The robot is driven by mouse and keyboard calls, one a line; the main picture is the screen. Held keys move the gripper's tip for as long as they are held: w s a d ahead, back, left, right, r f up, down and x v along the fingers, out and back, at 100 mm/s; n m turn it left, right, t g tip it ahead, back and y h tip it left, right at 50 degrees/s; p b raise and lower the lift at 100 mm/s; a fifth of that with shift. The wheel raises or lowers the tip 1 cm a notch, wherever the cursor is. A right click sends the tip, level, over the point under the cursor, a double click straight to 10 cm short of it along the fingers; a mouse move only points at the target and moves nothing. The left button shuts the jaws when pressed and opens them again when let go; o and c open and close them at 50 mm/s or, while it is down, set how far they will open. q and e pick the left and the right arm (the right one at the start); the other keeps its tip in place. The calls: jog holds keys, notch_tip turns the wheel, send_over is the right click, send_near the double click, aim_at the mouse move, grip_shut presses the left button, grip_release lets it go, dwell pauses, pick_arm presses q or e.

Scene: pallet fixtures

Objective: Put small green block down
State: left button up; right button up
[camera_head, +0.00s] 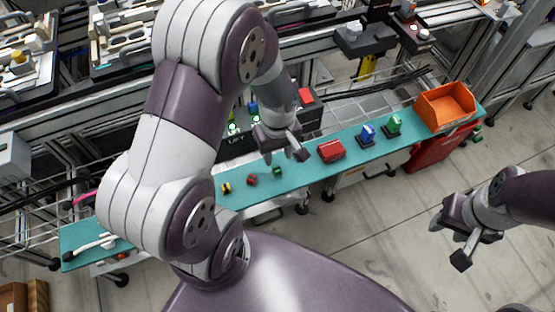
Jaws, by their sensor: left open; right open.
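The small green block (277,171) lies on the teal bench top (313,172), to the right of a small red block (252,180) and a small yellow and dark block (226,188). My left gripper (285,157) is open and appears just above and beyond the green block in the picture. The green block shows in full, apart from the fingers. My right gripper (447,244) is open and empty over the floor at the right, away from the bench.
A red box (331,150), a blue item (367,134) and a larger green item (394,125) stand along the bench to the right. An orange bin (445,105) is at its right end. White tools (93,246) lie at the left end. My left arm hides part of the bench.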

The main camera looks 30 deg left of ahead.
pick_arm(q)
jog(key=s+d+r+m+t, duration=0.1)
jog(key=s+r+m, duration=0.3)
jog(key=r+m, duration=0.5)
jog(key=shift+d+m+p, duration=0.35)
jog(key=shift+d+m, duration=0.25)
jog(key=shift+s, duration=0.1)
